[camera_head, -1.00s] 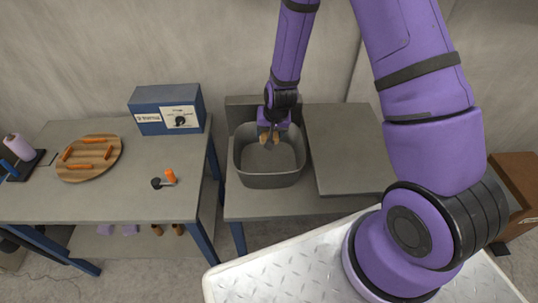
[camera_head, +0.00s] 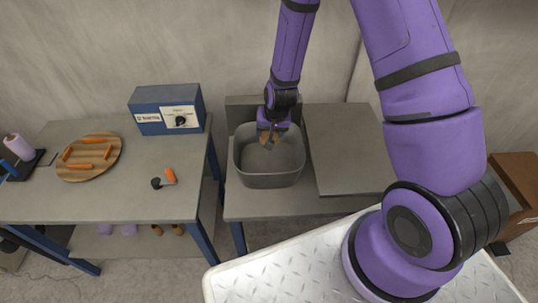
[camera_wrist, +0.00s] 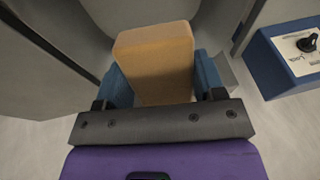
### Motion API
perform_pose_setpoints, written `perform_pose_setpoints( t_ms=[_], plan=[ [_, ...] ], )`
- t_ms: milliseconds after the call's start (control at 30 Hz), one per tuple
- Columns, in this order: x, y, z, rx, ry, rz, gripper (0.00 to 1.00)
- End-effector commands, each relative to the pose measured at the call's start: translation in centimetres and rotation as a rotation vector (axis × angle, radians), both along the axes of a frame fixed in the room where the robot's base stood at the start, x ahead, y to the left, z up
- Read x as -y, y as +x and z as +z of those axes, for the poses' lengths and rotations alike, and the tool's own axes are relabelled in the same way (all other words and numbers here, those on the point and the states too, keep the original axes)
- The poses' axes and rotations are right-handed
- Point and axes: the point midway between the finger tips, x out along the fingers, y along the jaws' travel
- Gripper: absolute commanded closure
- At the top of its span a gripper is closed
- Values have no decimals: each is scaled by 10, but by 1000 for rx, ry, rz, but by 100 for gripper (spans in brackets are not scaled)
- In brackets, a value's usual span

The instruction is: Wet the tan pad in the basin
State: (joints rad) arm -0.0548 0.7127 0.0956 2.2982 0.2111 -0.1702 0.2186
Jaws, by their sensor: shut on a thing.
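A grey basin (camera_head: 270,178) stands on the right-hand table in the head view. My gripper (camera_head: 270,138) is over the inside of the basin, near its back wall. In the wrist view my gripper (camera_wrist: 160,92) has its blue fingers on both sides of the tan pad (camera_wrist: 155,50) and is shut on it. The pad shows only as a small brown patch below the gripper in the head view. I cannot tell whether the pad touches water or the basin floor.
A blue box with a dial (camera_head: 167,110) stands on the left table. A round wooden board (camera_head: 88,168) with several orange sticks lies there, beside a small orange-handled tool (camera_head: 168,177). A flat grey surface (camera_head: 345,145) adjoins the basin on the right.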

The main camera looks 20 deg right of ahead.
Motion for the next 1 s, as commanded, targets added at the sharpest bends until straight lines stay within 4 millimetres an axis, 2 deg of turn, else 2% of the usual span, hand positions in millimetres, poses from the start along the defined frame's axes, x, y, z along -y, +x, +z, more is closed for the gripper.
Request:
perform_pose_setpoints(
  t_ms=[267,767,1000],
  plan=[
    [0,0,1,1,0,0,56],
    [0,0,38,1,-1,1,56],
    [0,0,40,0,0,0,56]
  ],
)
